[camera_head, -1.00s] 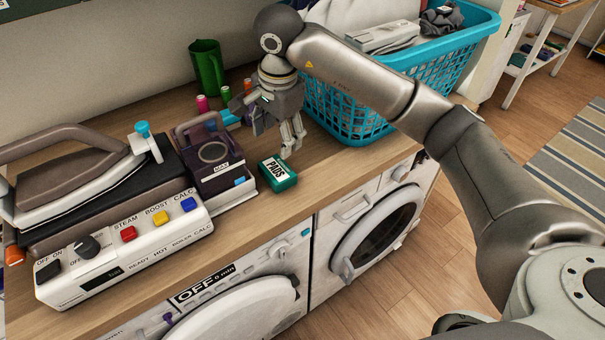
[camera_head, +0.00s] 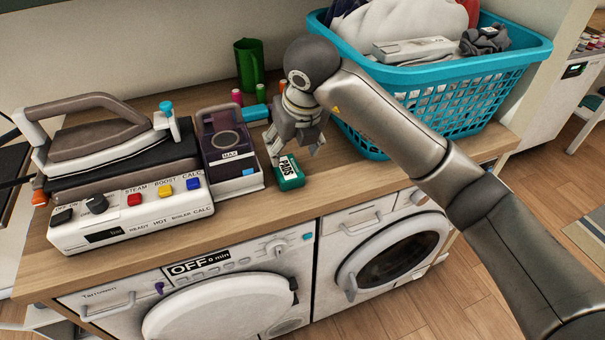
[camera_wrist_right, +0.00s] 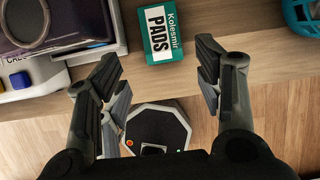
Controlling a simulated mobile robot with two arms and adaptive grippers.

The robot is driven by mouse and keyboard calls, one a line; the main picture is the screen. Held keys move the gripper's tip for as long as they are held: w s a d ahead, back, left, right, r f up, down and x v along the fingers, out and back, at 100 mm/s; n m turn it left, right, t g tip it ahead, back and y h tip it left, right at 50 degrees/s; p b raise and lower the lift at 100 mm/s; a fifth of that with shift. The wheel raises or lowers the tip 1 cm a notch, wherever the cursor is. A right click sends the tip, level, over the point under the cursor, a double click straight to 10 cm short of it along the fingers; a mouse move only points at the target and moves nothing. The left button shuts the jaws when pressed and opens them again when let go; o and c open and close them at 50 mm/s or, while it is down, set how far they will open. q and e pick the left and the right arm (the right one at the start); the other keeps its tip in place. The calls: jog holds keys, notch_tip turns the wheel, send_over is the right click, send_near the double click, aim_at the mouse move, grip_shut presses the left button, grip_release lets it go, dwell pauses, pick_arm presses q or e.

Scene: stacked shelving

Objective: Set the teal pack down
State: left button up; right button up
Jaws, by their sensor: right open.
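The teal pack (camera_head: 291,183), with a white label reading PADS, lies on the wooden counter (camera_head: 262,212) near its front edge. It stands just right of the dark purple water tank marked MAX (camera_head: 226,137). In the wrist view the pack (camera_wrist_right: 160,31) is whole and uncovered, beyond my right gripper's fingertips. My right gripper (camera_head: 297,150) is just behind and above the pack in the head view. In the wrist view its fingers (camera_wrist_right: 156,78) are spread, with nothing between them. My left gripper is not in view.
A steam iron (camera_head: 105,137) on its white base fills the left of the counter. A teal laundry basket (camera_head: 445,97) stands right of the gripper. Bare counter lies right of the pack.

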send_over(287, 168)
jog(key=s, duration=0.3)
jog(key=f, duration=0.3)
jog(key=f+p, duration=0.1)
jog(key=f, duration=0.1)
jog(key=shift+w+d, duration=0.2)
jog(key=shift+d, duration=0.1)
jog(key=shift+w+f+p, duration=0.3)
jog(key=shift+f+p, duration=0.05)
jog(key=shift+f, duration=0.2)
jog(key=p+x, duration=0.1)
jog(key=x, duration=0.3)
jog(key=shift+w, duration=0.15)
jog(key=shift+c, duration=0.4)
jog(key=c, duration=0.8)
